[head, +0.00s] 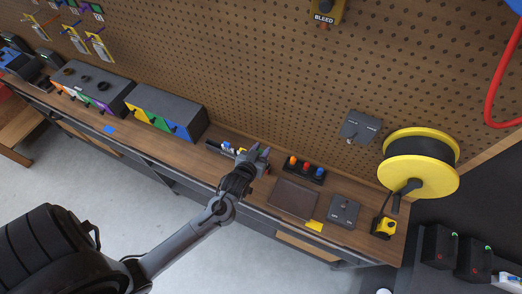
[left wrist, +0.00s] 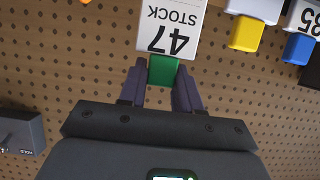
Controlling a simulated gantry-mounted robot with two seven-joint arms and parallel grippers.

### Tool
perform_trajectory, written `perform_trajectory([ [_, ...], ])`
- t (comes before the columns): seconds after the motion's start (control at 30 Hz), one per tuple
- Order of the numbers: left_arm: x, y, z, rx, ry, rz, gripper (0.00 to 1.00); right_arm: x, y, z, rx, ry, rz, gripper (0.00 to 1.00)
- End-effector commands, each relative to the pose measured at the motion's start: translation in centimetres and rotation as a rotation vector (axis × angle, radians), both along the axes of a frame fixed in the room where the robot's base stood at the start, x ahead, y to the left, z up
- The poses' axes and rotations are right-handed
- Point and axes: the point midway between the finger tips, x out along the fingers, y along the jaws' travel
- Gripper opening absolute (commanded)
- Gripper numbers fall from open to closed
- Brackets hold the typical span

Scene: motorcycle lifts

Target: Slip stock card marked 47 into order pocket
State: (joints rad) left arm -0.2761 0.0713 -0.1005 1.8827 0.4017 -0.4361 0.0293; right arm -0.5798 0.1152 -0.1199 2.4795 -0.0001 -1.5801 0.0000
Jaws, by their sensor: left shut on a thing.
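My left gripper (left wrist: 160,85) is shut on the green tab (left wrist: 164,70) of the stock card marked 47 (left wrist: 172,28). The card is white, and its print is upside down in the left wrist view. It extends away from the fingers and is cut off by the top edge. In the head view my left gripper (head: 259,155) is over the workbench (head: 180,153), near its back edge; I cannot make out the card there. I cannot tell for sure which thing is the order pocket. My right gripper is not in view.
Other cards with a yellow tab (left wrist: 246,34) and a blue tab (left wrist: 299,48) are close by. Yellow holders (head: 98,46) hang on the pegboard (head: 250,70) at upper left. A dark mat (head: 292,198), a bulb row (head: 305,170) and a yellow reel (head: 415,178) are to the right.

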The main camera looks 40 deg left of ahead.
Motion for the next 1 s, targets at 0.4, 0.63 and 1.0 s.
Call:
perform_trajectory([
  [0.4, 0.0, 0.0, -2.2, 0.0, 0.001, 0.0, 0.0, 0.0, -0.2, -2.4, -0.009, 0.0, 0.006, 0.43],
  [0.63, 0.0, 0.0, -3.3, 0.001, -0.001, 0.001, 0.0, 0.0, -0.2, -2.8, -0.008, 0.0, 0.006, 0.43],
  [1.0, 0.0, 0.0, -3.7, 0.0, 0.0, 0.001, 0.0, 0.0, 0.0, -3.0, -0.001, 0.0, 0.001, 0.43],
])
